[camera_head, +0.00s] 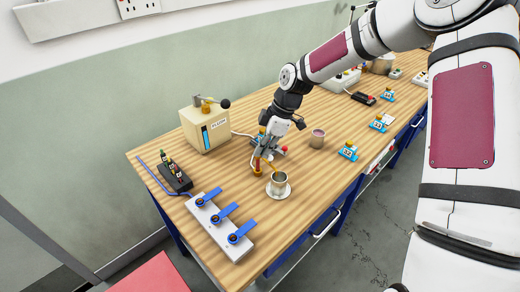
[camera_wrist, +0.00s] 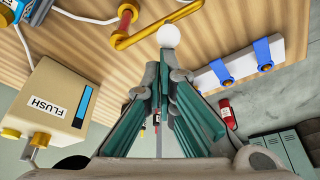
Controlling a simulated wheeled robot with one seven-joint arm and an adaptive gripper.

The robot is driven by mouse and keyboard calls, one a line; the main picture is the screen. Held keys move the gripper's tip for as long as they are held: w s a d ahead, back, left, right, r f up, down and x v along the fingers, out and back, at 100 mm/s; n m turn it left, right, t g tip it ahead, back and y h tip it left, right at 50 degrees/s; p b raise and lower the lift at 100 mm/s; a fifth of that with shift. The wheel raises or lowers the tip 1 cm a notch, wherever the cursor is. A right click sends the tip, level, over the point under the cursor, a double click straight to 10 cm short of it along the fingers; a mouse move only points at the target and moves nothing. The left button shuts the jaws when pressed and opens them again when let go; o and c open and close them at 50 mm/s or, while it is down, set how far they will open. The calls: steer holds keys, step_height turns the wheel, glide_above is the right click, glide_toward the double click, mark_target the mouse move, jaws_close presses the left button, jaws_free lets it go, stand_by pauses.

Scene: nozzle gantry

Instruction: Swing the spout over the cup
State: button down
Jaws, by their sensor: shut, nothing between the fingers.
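The spout is a yellow bent tube (camera_head: 272,166) on a short red and yellow post (camera_head: 257,168). In the head view its end shows at the rim of a grey metal cup (camera_head: 280,189); I cannot tell exactly how it lines up with the opening. The cup stands upright on a white saucer (camera_head: 287,195). My gripper (camera_head: 268,152) is just behind the spout, low over the table, partly hiding it. In the wrist view my gripper (camera_wrist: 165,62) is shut and empty, its tips close to a white ball (camera_wrist: 168,36) by the yellow tube (camera_wrist: 150,32). The cup is not in the wrist view.
A cream FLUSH box (camera_head: 205,129) with a lever stands behind left. A white panel with blue levers (camera_head: 220,225) and a black rack (camera_head: 175,178) are at the left front.

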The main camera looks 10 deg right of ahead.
steer(key=shift+d, duration=0.15)
stand_by(0.6)
step_height(320, 180, up, 10)
steer(key=b, duration=0.1)
steer(key=shift+a, duration=0.25)
stand_by(0.4)
steer(key=shift+r, duration=0.1)
steer(key=s+d+r+m+t+h, duration=0.1)
steer(key=s+r+m, duration=0.3)
steer(key=s, duration=0.6)
steer(key=s+d+r+m+t+h, duration=0.1)
steer(key=s+d+r+m+t, duration=0.1)
steer(key=s+d+r+m, duration=0.2)
steer(key=s+d+r+m+t+h, duration=0.2)
steer(key=s+r+m, duration=0.4)
steer(key=s, duration=0.9)
steer(key=d+m, duration=0.1)
steer(key=m, duration=0.2)
steer(key=shift+s+d+r, duration=0.25)
steer(key=shift+s, duration=0.15)
